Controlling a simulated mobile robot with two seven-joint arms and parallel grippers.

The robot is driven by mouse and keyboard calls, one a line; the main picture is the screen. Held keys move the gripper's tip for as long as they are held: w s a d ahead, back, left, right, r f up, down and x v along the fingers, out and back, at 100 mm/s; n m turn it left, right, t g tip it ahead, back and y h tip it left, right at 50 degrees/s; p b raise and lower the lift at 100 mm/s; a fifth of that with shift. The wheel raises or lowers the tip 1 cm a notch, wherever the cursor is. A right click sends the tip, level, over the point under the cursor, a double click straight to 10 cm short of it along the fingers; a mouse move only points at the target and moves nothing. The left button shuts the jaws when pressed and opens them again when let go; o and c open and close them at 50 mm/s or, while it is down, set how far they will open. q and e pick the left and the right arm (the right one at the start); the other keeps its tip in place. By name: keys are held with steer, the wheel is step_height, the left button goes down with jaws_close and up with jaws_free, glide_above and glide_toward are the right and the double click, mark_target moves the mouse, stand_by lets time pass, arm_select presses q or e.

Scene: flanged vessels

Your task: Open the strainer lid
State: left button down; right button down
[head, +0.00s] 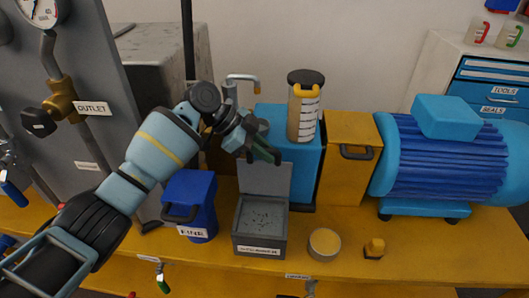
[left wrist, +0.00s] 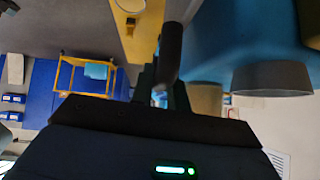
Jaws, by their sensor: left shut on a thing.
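The strainer looks to be the grey open-topped box (head: 260,222) on the yellow bench, with dark specks on its inner surface. Its flat grey lid (head: 265,178) stands raised, about upright, at the box's back edge. My left gripper (head: 263,153) is at the top edge of the lid, shut. In the left wrist view a dark round bar (left wrist: 170,52), apparently the lid's handle, stands between the fingers; the hold itself is partly hidden. My right gripper is in neither view.
A blue lidded bin (head: 191,205) stands left of the box. A round tin (head: 324,244) and a small yellow-topped piece (head: 375,249) lie to the right. Behind stand a blue housing (head: 301,165), a graduated cylinder (head: 303,112) and a yellow guard (head: 349,180). A blue motor (head: 440,160) fills the right.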

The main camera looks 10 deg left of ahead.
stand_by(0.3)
arm_select(q)
steer(key=c, duration=1.4)
jaws_free()
steer(key=shift+o, duration=0.2)
step_height(320, 180, up, 3)
steer(key=shift+s+r, duration=0.25)
steer(key=shift+s, duration=0.05)
steer(key=s+d+r, duration=0.1)
steer(key=s, duration=1.4)
steer(key=shift+s+d+r, duration=0.2)
